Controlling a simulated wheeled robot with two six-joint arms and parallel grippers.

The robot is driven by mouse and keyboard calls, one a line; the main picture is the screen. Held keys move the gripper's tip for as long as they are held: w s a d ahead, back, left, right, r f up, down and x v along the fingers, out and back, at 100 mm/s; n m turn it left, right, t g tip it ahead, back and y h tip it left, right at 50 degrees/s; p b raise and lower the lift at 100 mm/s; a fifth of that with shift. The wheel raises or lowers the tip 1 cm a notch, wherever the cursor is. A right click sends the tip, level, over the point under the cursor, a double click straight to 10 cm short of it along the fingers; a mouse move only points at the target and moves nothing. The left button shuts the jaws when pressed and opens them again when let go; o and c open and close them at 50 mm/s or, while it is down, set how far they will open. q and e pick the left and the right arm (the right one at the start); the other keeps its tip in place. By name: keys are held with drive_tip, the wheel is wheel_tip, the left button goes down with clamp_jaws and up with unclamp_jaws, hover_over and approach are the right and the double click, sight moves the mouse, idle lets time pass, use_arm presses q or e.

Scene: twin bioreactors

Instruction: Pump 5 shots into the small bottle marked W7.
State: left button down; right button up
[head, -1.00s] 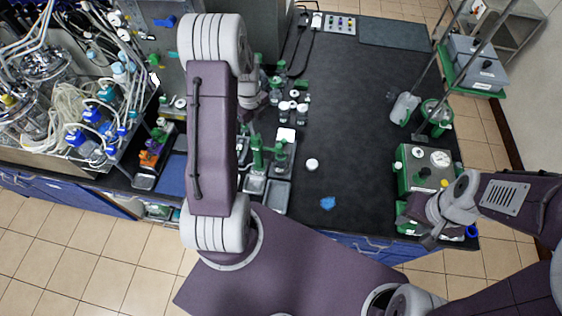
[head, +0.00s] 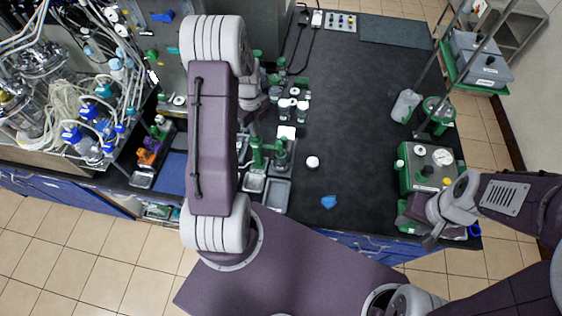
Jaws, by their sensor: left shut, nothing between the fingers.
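My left gripper (head: 256,118) is shut and empty, partly hidden by my own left arm. It is close to a green-topped pump dispenser (head: 257,152) that stands beside a grey tray on the bench; I cannot tell whether it touches it. A second green-topped bottle (head: 281,153) stands just right of the dispenser. Small bottles with white tops (head: 285,109) stand behind them, among several green-capped ones. The W7 marking cannot be read, so I cannot tell which bottle bears it. My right gripper (head: 430,241) is at the bench's front right; its fingers are too small to judge.
A green and white device (head: 428,167) stands beside my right gripper. A white round cap (head: 312,162) and a blue scrap (head: 328,202) lie on the dark bench (head: 360,120), whose middle is clear. Tubing and blue-capped bottles crowd the left side.

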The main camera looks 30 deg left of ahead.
use_arm(q)
drive_tip(key=shift+f+b, duration=0.35)
drive_tip(key=shift+f, duration=0.3)
drive_tip(key=shift+r+p, duration=1.75)
drive_tip(key=shift+r, duration=0.25)
drive_tip(key=shift+f, duration=0.1)
drive_tip(key=shift+f, duration=0.1)
drive_tip(key=shift+f+b, duration=1.45)
drive_tip(key=shift+f, duration=0.35)
drive_tip(key=shift+r+p, duration=1.75)
drive_tip(key=shift+r, duration=0.25)
drive_tip(key=shift+f, duration=0.2)
